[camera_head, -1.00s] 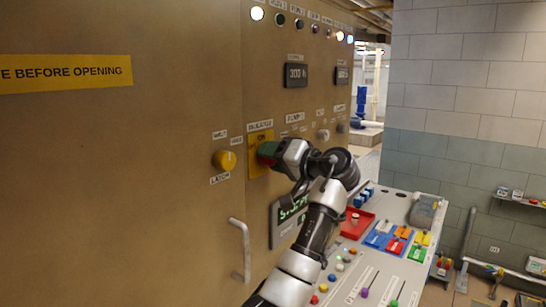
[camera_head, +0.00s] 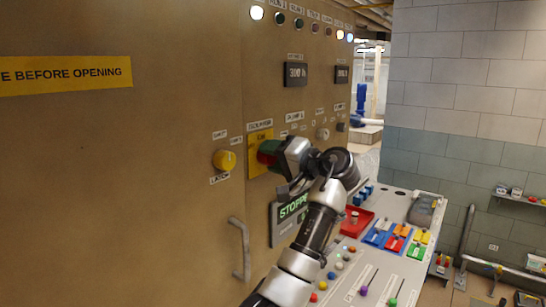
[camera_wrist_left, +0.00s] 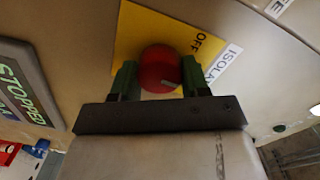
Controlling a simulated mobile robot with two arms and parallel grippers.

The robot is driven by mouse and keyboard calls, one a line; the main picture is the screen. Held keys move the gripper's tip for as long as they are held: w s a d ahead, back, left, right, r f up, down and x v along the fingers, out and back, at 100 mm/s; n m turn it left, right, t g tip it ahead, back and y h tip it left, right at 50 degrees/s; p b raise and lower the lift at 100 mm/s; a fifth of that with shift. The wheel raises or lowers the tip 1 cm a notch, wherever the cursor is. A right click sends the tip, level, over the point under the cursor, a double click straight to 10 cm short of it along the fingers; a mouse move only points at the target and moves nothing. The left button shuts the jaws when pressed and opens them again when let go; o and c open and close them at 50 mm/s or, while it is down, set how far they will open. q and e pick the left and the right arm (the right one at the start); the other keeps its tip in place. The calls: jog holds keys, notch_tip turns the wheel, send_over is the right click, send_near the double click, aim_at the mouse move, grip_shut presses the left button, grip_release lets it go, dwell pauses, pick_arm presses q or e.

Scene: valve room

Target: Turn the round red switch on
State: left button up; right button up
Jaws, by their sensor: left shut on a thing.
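The round red switch (camera_wrist_left: 160,68) sits on a yellow plate (camera_wrist_left: 135,35) on the cabinet front. In the wrist view it is between the green fingertips of my left gripper (camera_wrist_left: 160,80), which touch it on both sides. A pale pointer mark on the knob slants in the wrist view. The plate carries the word OFF, with an ISOLATOR label beside it. In the head view the left gripper (camera_head: 269,153) reaches the yellow plate (camera_head: 260,137) and mostly hides the switch. My right gripper is not in view.
A screen reading STOPPED (camera_head: 292,211) is below the switch. A sloped console (camera_head: 372,262) with coloured buttons and sliders is to the right.

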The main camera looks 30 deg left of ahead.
pick_arm(q)
jog(key=o, duration=0.9)
jog(key=shift+d+f+b, duration=0.1)
jog(key=shift+d+b, duration=0.3)
jog(key=shift+d, duration=0.15)
jog(key=d+b, duration=0.1)
jog(key=d, duration=0.2)
jog(key=d+b, duration=0.1)
jog(key=d, duration=0.2)
jog(key=d+b, duration=0.2)
jog(key=d, duration=0.1)
jog(key=shift+s+d+r, duration=0.25)
jog(key=shift+s+d, duration=0.15)
